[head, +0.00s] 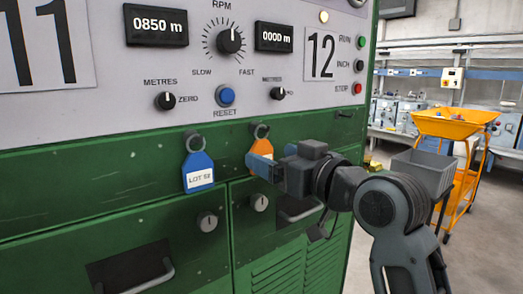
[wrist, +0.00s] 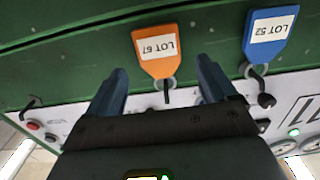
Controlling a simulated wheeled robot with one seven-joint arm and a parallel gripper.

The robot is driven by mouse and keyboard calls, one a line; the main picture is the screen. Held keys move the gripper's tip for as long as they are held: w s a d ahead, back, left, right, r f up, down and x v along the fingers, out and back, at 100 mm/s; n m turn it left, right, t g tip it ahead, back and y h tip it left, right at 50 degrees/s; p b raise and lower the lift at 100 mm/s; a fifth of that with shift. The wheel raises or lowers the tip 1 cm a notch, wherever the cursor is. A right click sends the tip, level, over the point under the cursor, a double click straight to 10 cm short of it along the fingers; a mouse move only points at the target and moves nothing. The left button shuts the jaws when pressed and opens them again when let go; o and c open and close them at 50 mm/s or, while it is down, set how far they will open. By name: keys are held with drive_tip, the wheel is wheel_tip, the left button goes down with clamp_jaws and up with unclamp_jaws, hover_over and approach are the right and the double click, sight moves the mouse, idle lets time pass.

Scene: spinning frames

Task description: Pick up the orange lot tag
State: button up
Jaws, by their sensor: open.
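The orange lot tag (head: 262,148) hangs by a grey ring on a hook on the green machine front, mostly hidden behind my gripper in the head view. In the wrist view the orange tag (wrist: 161,58) reads "LOT 67" and lies between and just beyond the fingertips. My gripper (head: 262,168) is in front of the tag. Its two blue fingers (wrist: 162,76) are apart with nothing held; whether they touch the tag cannot be told. A blue tag (head: 198,172) reading "LOT 52" hangs on its own hook to the left in the head view; it also shows in the wrist view (wrist: 270,36).
The control panel (head: 210,60) with knobs and displays is above the tags. Locks (head: 207,222) and recessed handles (head: 140,268) lie below. A grey bin (head: 424,172) and a yellow hopper cart (head: 450,124) stand to the right behind my arm.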

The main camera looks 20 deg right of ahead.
sight(262, 149)
drive_tip(key=shift+x, duration=1.2)
drive_tip(key=shift+c, duration=0.5)
drive_tip(key=c, duration=1)
